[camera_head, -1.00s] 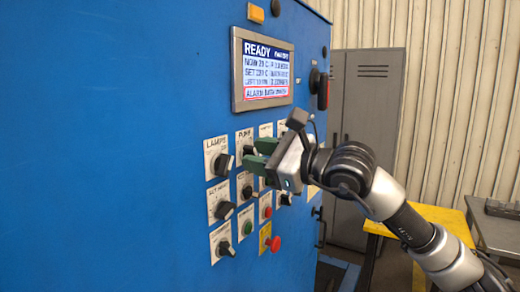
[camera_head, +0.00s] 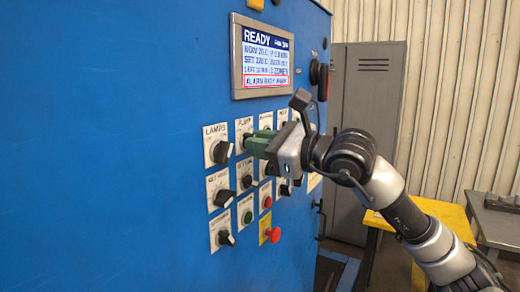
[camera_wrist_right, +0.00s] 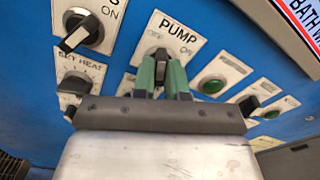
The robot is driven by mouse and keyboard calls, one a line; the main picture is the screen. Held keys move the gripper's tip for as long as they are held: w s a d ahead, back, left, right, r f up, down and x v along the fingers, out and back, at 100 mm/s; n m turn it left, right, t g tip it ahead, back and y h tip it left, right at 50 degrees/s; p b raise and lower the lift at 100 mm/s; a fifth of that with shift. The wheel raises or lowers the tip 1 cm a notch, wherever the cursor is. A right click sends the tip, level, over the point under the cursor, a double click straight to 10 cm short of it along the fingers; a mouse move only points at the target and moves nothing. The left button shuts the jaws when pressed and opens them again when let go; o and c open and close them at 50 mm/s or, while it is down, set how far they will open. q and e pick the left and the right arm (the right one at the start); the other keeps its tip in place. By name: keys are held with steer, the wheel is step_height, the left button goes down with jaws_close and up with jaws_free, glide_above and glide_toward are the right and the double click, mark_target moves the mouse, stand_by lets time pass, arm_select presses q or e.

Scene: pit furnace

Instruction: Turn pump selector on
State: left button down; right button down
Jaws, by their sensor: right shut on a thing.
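The pump selector is a dark knob (camera_wrist_right: 161,55) on a white plate marked PUMP (camera_wrist_right: 178,32) in the right wrist view. In the head view its plate (camera_head: 244,125) is in the top row of the blue panel, right of the LAMPS plate, and the knob is mostly hidden by my fingers. My right gripper (camera_head: 249,144), with green fingers, reaches in from the right and is shut on the knob. In the wrist view its fingers (camera_wrist_right: 163,72) sit on both sides of the knob, which points roughly up toward the label. My left gripper is out of view.
The LAMPS knob (camera_head: 222,151) is close on the left. More knobs and buttons sit below, with a red mushroom button (camera_head: 273,235) at the bottom. A display (camera_head: 264,62) reading READY is above. A grey locker (camera_head: 365,120) and yellow table (camera_head: 440,215) stand to the right.

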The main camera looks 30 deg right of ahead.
steer(key=m+b, duration=0.5)
steer(key=m, duration=0.5)
steer(key=shift+m, duration=0.5)
steer(key=c, duration=1.2)
jaws_free()
steer(key=shift+o, duration=0.2)
